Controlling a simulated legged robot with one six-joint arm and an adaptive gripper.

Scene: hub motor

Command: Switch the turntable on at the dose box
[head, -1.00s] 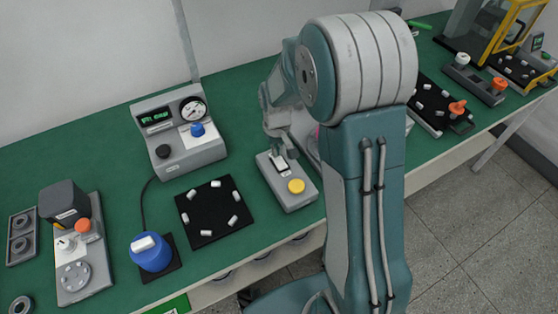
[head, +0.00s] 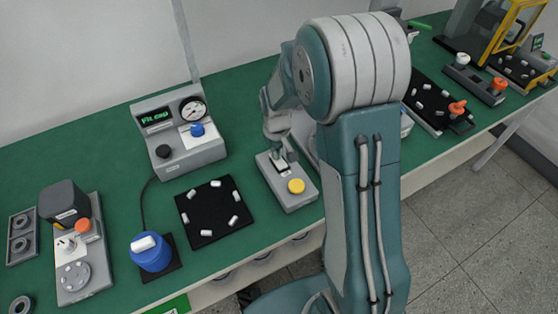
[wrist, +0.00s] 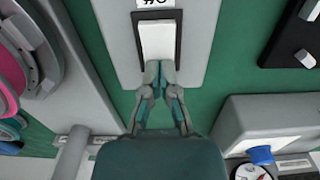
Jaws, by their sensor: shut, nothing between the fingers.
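The dose box (head: 299,201) is a light grey box on the green bench, with a round yellow button (head: 296,186) at its near end. A white rocker switch (wrist: 157,42) in a dark frame sits on its top face in the wrist view. My gripper (wrist: 158,70) is shut and empty, with its fingertips at the gripper-side end of the rocker. I cannot tell whether they touch it. In the head view my gripper (head: 281,156) is over the far part of the box and partly hides the switch. The turntable is probably the round grey and pink device (wrist: 22,50) left in the wrist view.
A grey console (head: 178,140) with a green display, gauge and blue knob stands behind left. A black mat (head: 207,212) with several white pieces lies left of the dose box. A blue container (head: 151,257) stands further left. My arm hides the bench to the right.

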